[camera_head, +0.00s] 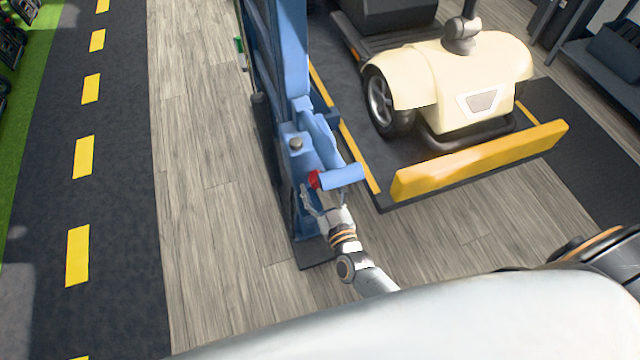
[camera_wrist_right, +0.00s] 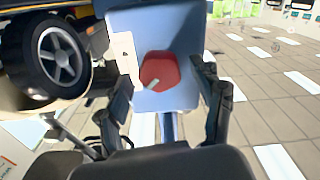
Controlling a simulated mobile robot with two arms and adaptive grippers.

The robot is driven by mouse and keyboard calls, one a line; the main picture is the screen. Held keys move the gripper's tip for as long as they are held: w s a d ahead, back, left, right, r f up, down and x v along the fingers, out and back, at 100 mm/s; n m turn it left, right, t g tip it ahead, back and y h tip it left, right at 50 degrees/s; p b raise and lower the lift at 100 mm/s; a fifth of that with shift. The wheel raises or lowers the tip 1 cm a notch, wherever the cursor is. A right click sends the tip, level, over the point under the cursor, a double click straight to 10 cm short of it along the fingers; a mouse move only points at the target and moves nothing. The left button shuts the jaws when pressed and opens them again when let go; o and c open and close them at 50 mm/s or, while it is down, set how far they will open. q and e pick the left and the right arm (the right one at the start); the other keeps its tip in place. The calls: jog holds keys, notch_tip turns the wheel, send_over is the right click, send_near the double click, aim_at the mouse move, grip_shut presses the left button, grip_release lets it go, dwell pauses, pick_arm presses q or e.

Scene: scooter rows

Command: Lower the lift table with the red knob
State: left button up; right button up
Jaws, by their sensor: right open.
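The red knob (camera_head: 313,179) sits on a blue control box (camera_head: 341,174) at the lower end of the blue lift column (camera_head: 283,60). In the right wrist view the red knob (camera_wrist_right: 160,71) faces me, with a pale pointer mark towards its lower left. My right gripper (camera_head: 318,195) is at the knob. Its open fingers (camera_wrist_right: 165,80) stand on either side of the knob; I cannot tell if they touch it. The lift table (camera_head: 366,165) carries a cream scooter (camera_head: 480,75) and has a yellow end flap (camera_head: 480,160). My left gripper is not in view.
The wood-plank floor (camera_head: 215,180) left of the column is clear. A dark lane with yellow dashes (camera_head: 84,160) runs further left. A dark mat (camera_head: 585,130) lies right of the lift. A scooter wheel (camera_wrist_right: 60,55) shows close by in the right wrist view.

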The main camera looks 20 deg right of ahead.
jog(key=shift+w, duration=0.25)
jog(key=c, duration=1.1)
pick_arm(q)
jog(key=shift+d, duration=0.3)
pick_arm(e)
jog(key=shift+c, duration=0.2)
